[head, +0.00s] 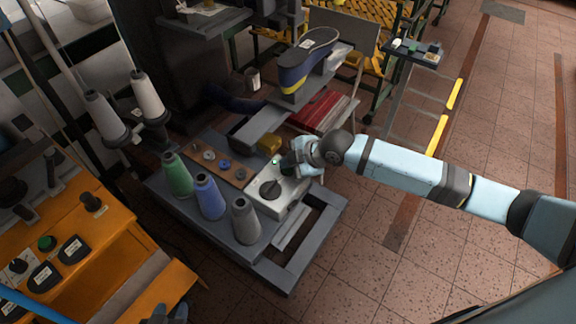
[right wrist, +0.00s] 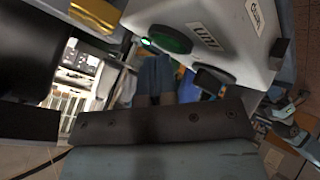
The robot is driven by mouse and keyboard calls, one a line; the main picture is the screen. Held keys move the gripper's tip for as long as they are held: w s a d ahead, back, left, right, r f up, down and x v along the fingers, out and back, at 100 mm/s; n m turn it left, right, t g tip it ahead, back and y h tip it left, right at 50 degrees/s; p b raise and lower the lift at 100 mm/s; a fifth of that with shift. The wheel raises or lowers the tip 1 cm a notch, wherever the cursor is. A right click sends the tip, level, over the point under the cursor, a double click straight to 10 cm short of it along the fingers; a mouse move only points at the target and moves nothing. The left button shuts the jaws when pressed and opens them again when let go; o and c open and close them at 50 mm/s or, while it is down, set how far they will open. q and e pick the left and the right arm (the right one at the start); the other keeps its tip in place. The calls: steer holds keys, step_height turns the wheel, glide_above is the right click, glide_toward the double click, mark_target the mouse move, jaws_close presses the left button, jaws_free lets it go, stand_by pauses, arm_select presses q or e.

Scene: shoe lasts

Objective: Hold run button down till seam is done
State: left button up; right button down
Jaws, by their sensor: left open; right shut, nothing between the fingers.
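The grey control box (head: 284,205) sits on the machine's bench with a black knob on top. My right gripper (head: 289,164) is at the box's far edge, fingers together and empty. In the right wrist view its fingertips (right wrist: 155,75) are just below the round green button (right wrist: 168,38) on the box (right wrist: 235,30). I cannot tell whether they touch or press it. A small green light shines beside the button. A dark blue and yellow shoe form (head: 305,62) rests on the machine arm behind. My left gripper (head: 168,314) is open at the bottom edge, partly cut off.
Green (head: 177,175), blue (head: 209,196) and grey (head: 245,220) thread cones stand on the bench left of the box. An orange console (head: 75,240) with buttons is at the left. A red box (head: 322,111) lies behind my right gripper.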

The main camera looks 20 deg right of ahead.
mark_target(288, 170)
stand_by(0.5)
steer(key=shift+r+p, duration=0.9)
step_height(288, 170, up, 5)
steer(key=p, duration=0.4)
steer(key=shift+r, duration=0.1)
stand_by(0.9)
